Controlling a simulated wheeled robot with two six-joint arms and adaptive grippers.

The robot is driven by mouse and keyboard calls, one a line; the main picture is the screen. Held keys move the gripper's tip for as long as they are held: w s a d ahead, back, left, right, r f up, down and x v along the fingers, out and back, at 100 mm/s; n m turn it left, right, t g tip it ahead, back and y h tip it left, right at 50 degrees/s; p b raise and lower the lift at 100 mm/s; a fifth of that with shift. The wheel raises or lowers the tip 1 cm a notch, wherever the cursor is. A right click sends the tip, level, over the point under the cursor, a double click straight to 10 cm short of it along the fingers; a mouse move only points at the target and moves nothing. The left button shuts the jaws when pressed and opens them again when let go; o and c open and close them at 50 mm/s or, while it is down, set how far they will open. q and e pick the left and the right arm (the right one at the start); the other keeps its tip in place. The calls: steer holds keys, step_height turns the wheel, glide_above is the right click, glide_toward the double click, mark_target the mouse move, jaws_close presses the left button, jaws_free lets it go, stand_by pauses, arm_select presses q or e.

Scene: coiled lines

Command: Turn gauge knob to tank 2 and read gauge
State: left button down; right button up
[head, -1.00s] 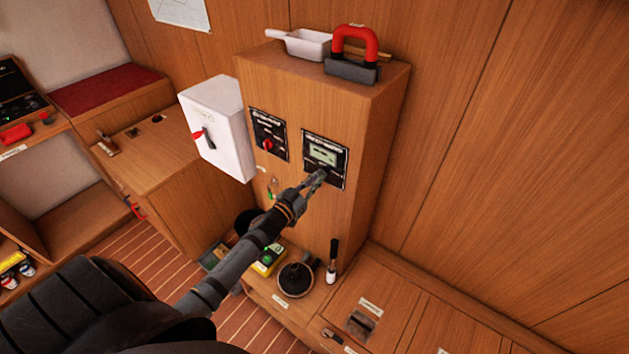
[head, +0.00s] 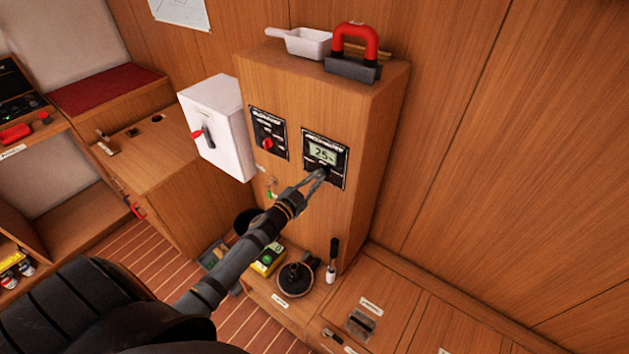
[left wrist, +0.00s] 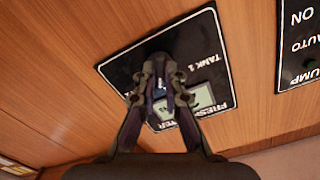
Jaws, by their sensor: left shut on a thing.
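The gauge panel (head: 338,146) is a black plate on the front of the wooden cabinet. Its display (head: 322,154) is lit and appears to read 25, with a small unit mark too blurred to be sure of. My left gripper (head: 322,174) is at the lower part of this panel, shut on the gauge knob, which its fingers mostly hide. In the left wrist view the gripper (left wrist: 160,75) covers the middle of the panel (left wrist: 208,50). "TANK 1" shows there upside down beside the fingers; a tank 2 mark is hidden. My right gripper is not in view.
A black switch panel with a red knob (head: 268,143) is left of the gauge. A white box with a red-tipped lever (head: 208,138) juts out further left. A red-handled tool (head: 354,50) and white scoop (head: 305,42) lie on top of the cabinet.

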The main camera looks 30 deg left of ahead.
arm_select(q)
steer(key=shift+m+b, duration=0.3)
steer(key=shift+m, duration=1.5)
steer(key=c, duration=1.4)
jaws_free()
steer(key=shift+c, duration=0.2)
steer(key=shift+s, duration=0.1)
steer(key=s+a, duration=0.1)
steer(key=s, duration=1)
steer(key=shift+s+a, duration=0.3)
steer(key=shift+s, duration=0.05)
